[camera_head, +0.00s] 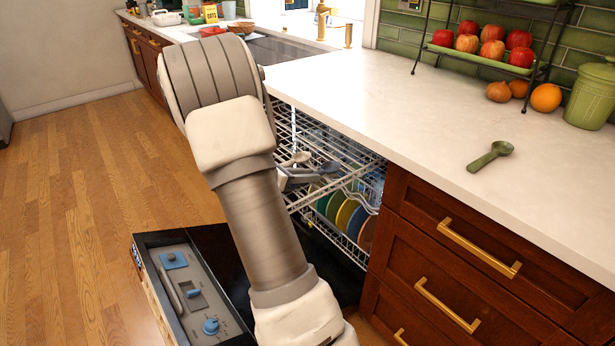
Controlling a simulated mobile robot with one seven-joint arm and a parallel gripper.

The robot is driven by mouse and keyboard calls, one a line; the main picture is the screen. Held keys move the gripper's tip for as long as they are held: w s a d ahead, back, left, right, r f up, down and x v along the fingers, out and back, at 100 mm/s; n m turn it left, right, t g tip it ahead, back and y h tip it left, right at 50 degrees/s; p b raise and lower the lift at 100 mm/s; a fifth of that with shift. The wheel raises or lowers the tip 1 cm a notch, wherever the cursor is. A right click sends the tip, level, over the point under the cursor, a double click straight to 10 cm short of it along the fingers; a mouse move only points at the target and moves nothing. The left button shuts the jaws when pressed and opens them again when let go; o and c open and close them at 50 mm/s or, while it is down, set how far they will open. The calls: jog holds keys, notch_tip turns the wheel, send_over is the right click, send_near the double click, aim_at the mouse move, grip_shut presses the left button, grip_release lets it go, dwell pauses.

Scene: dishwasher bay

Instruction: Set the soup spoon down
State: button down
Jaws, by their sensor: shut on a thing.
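My gripper (308,177) shows small and partly hidden just right of my forearm, at the upper rack of the open dishwasher. It is shut on a small pale utensil, which I take to be the soup spoon (297,158), at the rack's wires. My arm and the gripper cover part of it, and I cannot tell whether it touches the rack (345,150). A green spoon-like utensil (490,156) lies apart on the white countertop (430,130).
Colored plates (345,214) stand in the lower rack. The dishwasher door (195,290) is folded down at lower left. Wooden drawers (470,270) flank the bay. Apples (492,50), an orange (546,97) and a green canister (592,95) stand at the counter's back; its middle is clear.

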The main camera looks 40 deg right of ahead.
jog(key=shift+f, duration=0.2)
jog(key=c, duration=0.8)
grip_release()
jog(key=shift+o, duration=0.2)
jog(key=shift+r, duration=0.15)
